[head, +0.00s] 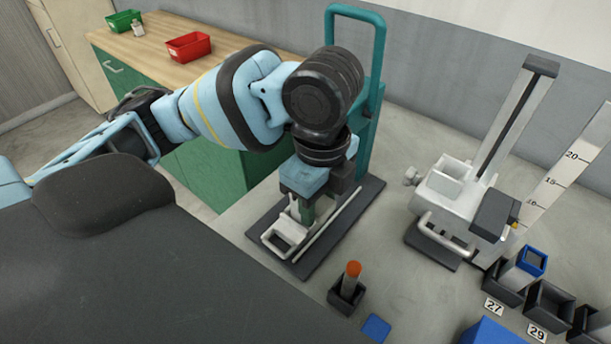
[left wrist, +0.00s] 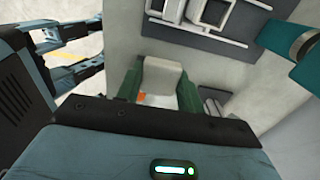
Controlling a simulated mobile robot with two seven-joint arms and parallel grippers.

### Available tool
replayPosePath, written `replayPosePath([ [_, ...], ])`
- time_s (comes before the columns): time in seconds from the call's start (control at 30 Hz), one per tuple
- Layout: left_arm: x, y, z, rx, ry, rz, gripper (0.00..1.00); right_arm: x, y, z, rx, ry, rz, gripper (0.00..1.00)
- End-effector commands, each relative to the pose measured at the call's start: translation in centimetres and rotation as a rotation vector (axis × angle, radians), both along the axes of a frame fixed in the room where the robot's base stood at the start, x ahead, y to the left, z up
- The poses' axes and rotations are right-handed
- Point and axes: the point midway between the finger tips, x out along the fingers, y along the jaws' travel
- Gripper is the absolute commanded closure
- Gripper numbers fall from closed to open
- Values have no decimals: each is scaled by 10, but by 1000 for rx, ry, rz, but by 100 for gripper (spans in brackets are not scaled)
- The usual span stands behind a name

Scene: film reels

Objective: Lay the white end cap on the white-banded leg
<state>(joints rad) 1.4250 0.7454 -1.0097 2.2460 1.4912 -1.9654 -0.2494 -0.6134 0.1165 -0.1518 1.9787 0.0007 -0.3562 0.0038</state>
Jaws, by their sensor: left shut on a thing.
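My left gripper (head: 304,213) points down over the dark base plate at the foot of the teal frame. In the left wrist view its green fingers (left wrist: 160,92) are shut on a pale piece (left wrist: 163,72), apparently the white end cap. Most of that piece is hidden by the gripper in the head view. My right gripper is not in view.
The teal frame (head: 376,70) stands close behind my left gripper. An orange-topped tube (head: 352,275) stands in a black holder. A flat blue piece (head: 376,328) lies beside it. A pale machine (head: 450,195) and a blue-topped tube (head: 530,262) in black holders are at right.

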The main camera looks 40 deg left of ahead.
Motion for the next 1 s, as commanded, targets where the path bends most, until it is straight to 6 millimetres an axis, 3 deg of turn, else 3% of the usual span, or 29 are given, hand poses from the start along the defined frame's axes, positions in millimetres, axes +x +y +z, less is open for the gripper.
replayPosePath([
  [0.1, 19, 23, -5, 2, 4, 9, 84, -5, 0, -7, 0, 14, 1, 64],
  [0.33, 47, 54, -8, 0, 1, 4, 84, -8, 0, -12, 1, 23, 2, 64],
  [0.8, 62, 72, -9, 1, 1, 4, 84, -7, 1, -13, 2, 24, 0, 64],
  [1.0, 62, 73, -40, 1, 3, 0, 84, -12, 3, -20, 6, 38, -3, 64],
])
